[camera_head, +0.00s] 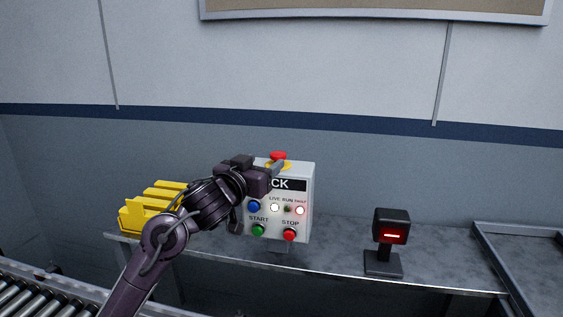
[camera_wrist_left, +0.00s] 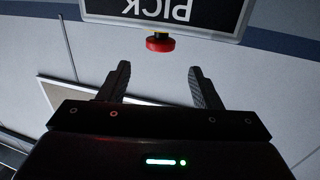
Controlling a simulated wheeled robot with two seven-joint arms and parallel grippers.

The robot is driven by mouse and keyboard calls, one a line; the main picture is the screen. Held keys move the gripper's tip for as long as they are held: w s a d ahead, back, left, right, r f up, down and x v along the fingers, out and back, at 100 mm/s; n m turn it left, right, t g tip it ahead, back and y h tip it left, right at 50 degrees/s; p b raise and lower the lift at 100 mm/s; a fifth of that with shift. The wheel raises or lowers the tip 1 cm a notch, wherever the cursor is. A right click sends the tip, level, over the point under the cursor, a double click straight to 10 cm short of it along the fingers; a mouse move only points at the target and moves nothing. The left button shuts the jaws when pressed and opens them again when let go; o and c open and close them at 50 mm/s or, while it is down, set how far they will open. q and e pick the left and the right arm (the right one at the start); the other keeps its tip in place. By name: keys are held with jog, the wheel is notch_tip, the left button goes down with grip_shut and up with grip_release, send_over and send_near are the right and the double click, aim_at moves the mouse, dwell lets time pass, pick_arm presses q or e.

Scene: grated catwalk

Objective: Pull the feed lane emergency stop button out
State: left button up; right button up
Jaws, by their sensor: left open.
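A red mushroom-shaped emergency stop button (camera_head: 278,156) with a yellow collar sits on top of a white control box (camera_head: 305,200). In the left wrist view the red button (camera_wrist_left: 160,44) shows beyond the fingertips, roughly centred between them and apart from them. That view is upside down; the box's dark label reads PICK. My left gripper (camera_head: 277,169) is at the upper front of the box, hiding part of the label. In its wrist view the left gripper (camera_wrist_left: 160,72) is open and empty. My right gripper is not in view.
The box front carries a blue button (camera_head: 253,207), a green START button (camera_head: 257,230), a red STOP button (camera_head: 289,235) and small lamps. Yellow bins (camera_head: 150,207), a black device with a red light (camera_head: 391,227) and a grey tray (camera_head: 530,262) share the bench (camera_head: 330,255). A roller conveyor (camera_head: 30,292) is lower left.

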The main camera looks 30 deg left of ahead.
aim_at(277, 154)
pick_arm(q)
jog(key=w+p, duration=0.2)
jog(key=w, duration=0.5)
jog(key=shift+w+a+f, duration=0.1)
jog(key=shift+w+f, duration=0.05)
jog(key=shift+w, duration=0.2)
jog(key=shift+w+f, duration=0.1)
jog(key=shift+w, duration=0.2)
jog(key=shift+s, duration=0.1)
